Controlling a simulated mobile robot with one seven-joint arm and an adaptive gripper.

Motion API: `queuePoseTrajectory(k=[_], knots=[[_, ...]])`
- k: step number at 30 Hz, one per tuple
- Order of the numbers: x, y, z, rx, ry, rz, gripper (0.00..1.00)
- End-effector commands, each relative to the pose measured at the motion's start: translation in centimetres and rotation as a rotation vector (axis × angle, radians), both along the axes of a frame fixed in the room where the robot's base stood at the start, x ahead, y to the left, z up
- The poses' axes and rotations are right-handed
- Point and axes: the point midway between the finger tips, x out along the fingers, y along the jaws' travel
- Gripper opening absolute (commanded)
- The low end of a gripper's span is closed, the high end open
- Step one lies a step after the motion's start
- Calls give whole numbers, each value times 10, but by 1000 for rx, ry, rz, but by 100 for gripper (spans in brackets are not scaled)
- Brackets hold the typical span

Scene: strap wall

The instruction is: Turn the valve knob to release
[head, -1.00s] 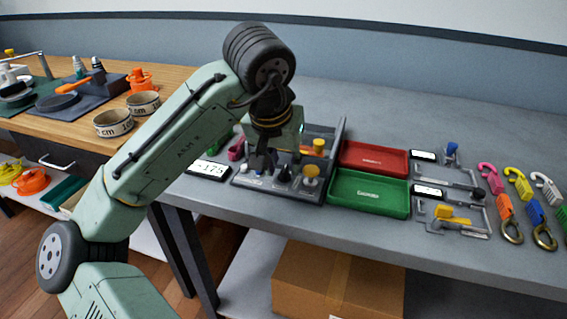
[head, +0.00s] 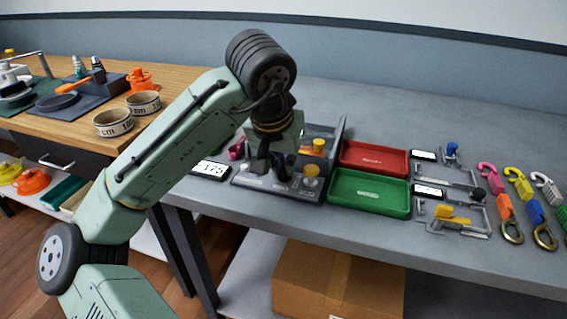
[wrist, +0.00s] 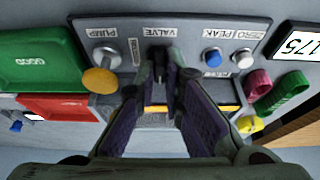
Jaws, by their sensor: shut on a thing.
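The dark valve knob (wrist: 158,62) sits on the grey panel (wrist: 190,22) just below the VALVE label in the wrist view. My gripper (wrist: 162,75) points at the panel from above, its two fingertips close together on the knob. In the head view my gripper (head: 270,172) is low over the panel and largely hides the knob. The fingers cover most of the knob, so I cannot tell its angle. A small display (head: 211,170) beside the panel reads 175, and it also shows in the wrist view (wrist: 299,43).
A yellow pump knob (wrist: 100,80) stands beside the valve. Blue (wrist: 212,58) and white (wrist: 244,60) buttons are on the other side. Red (head: 374,159) and green (head: 368,194) trays lie right of the panel. Pink (wrist: 258,82) and green clips are close by.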

Motion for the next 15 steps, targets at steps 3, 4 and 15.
queuePoseTrajectory(k=[3, 4, 15], knots=[[0, 0, 0, 0, 0, 0, 0], [0, 0, 0, 0, 0, 0, 0], [0, 0, 1, -3, 1, -70, 0]])
